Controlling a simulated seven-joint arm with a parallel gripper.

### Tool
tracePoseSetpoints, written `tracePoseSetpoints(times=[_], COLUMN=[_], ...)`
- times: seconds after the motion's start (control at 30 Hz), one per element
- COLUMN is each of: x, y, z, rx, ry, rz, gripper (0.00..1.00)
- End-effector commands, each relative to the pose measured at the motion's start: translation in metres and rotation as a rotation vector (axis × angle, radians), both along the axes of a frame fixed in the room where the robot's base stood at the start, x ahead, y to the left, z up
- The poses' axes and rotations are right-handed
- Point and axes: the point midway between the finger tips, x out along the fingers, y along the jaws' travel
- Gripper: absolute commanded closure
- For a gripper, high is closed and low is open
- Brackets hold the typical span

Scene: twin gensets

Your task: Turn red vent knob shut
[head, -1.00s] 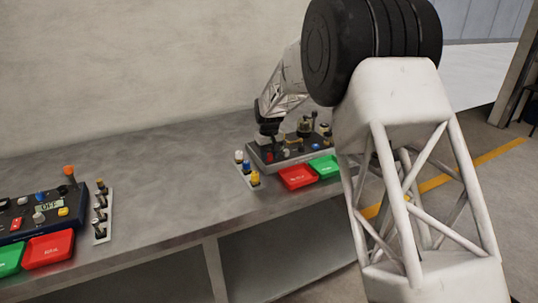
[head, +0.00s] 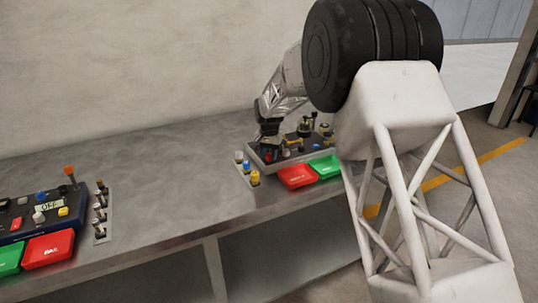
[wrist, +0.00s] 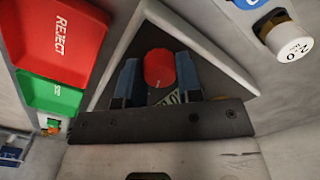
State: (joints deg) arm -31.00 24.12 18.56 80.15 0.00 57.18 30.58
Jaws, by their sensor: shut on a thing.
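The red round knob (wrist: 158,66) shows in the wrist view on a dark panel. My gripper (wrist: 157,78) has one blue-grey finger on each side of it and is shut on it. The knob's base and part of the panel are hidden behind the fingers and the dark gripper bar. In the head view my gripper (head: 268,138) reaches down onto the left part of the far control panel (head: 290,158). The knob is too small there to make out surely.
A red REJECT tray (wrist: 62,32) and a green tray (wrist: 46,94) lie beside the panel. A strip with white, blue and yellow pieces (head: 255,178) stands at its left. Bare bench lies between.

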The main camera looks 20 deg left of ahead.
Motion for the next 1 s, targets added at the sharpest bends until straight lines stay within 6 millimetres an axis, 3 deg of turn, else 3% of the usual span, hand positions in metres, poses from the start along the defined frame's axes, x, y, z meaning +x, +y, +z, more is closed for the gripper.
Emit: tracePoseSetpoints(times=[0.47,0.5,0.67,1.0], x=[0.0008,0.0008,0.0006,0.0003], y=[0.0003,0.0003,0.0002,0.0001], z=[0.0019,0.0019,0.0013,0.0019], rx=[0.002,0.002,0.001,0.001], ry=[-0.002,-0.002,-0.002,-0.001], rz=[-0.023,-0.023,-0.023,-0.022], gripper=[0.91,0.65,0.42,0.42])
